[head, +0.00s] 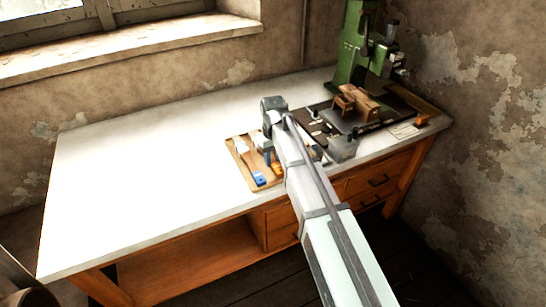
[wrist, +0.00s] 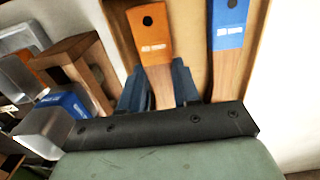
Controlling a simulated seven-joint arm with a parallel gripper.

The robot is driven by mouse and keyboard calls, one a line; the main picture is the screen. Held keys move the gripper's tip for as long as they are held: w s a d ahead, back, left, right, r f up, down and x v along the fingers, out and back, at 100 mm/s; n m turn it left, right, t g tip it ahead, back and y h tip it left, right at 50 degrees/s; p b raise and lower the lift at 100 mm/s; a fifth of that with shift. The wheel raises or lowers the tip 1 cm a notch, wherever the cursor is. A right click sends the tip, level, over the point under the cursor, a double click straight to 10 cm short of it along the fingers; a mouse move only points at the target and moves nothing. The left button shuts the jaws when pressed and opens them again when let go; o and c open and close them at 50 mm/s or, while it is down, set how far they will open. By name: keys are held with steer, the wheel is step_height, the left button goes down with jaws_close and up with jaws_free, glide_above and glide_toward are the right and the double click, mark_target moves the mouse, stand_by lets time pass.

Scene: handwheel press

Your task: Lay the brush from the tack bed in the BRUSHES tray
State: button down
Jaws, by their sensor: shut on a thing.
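My gripper (wrist: 159,88) is shut on the wooden handle of the brush with an orange end (wrist: 150,35). The dark blue fingers stand on either side of the handle. This brush is over the shallow wooden tray (wrist: 193,42); whether it touches the tray floor I cannot tell. In the head view the tray (head: 241,163) is left of my arm, and the orange end (head: 277,169) shows beside my gripper (head: 268,156). A second brush with a blue end (wrist: 229,25) lies in the tray to the right, roughly parallel; it also shows in the head view (head: 259,179).
A green press (head: 352,50) stands at the back right of the bench. Wooden blocks (head: 360,101) and a clear grey block (head: 342,149) are right of the tray. A small orange item (head: 422,120) lies near the right edge. The white bench top (head: 140,170) is clear on the left.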

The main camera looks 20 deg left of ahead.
steer(key=c, duration=0.7)
jaws_free()
steer(key=shift+c, duration=0.2)
step_height(320, 180, up, 14)
steer(key=shift+f, duration=0.1)
stand_by(0.3)
